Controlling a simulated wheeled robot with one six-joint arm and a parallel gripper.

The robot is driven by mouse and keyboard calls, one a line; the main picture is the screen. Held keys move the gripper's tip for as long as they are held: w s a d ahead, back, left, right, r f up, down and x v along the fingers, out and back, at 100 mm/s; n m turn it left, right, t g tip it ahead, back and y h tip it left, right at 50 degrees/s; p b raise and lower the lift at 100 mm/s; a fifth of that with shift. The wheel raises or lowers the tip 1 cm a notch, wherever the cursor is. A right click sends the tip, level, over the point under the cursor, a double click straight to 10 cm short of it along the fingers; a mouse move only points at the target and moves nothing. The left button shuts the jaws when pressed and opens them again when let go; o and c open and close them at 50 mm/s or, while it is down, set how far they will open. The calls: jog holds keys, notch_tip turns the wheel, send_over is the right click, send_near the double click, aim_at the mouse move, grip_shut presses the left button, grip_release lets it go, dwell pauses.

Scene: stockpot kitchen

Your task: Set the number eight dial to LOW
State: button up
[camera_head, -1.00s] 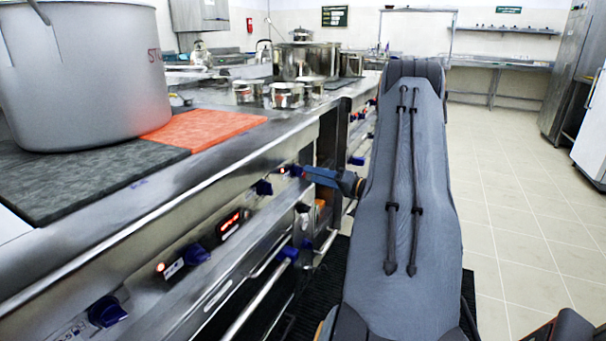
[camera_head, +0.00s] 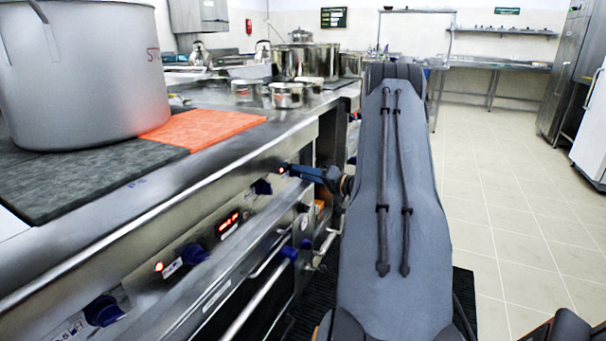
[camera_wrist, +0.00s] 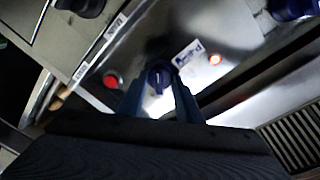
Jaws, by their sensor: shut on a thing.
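A blue dial (camera_wrist: 158,72) is on the steel front panel in the wrist view, with a printed label (camera_wrist: 188,53) beside it. My gripper (camera_wrist: 158,90) has one finger on each side of this dial and is shut on it. The fingers partly cover it. In the head view my gripper (camera_head: 288,168) reaches left against the range's front panel, and the held dial is hidden there. The label is too blurred to read its number or setting.
A rail (camera_head: 255,300) runs below. A large stockpot (camera_head: 85,75) stands on the counter.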

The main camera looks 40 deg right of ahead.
jog(key=shift+n, duration=0.3)
jog(key=shift+f+n+y+p, duration=0.1)
jog(key=shift+n+y+p, duration=0.4)
jog(key=shift+n, duration=5.15)
jog(key=shift+f+n+y+p, duration=0.1)
jog(key=shift+n+y, duration=0.8)
jog(key=shift+n, duration=5.05)
jog(key=o, duration=1)
jog(key=shift+o, duration=0.2)
jog(key=shift+s, duration=0.1)
jog(key=v, duration=0.7)
jog(key=shift+s+d, duration=0.25)
jog(key=shift+s, duration=0.05)
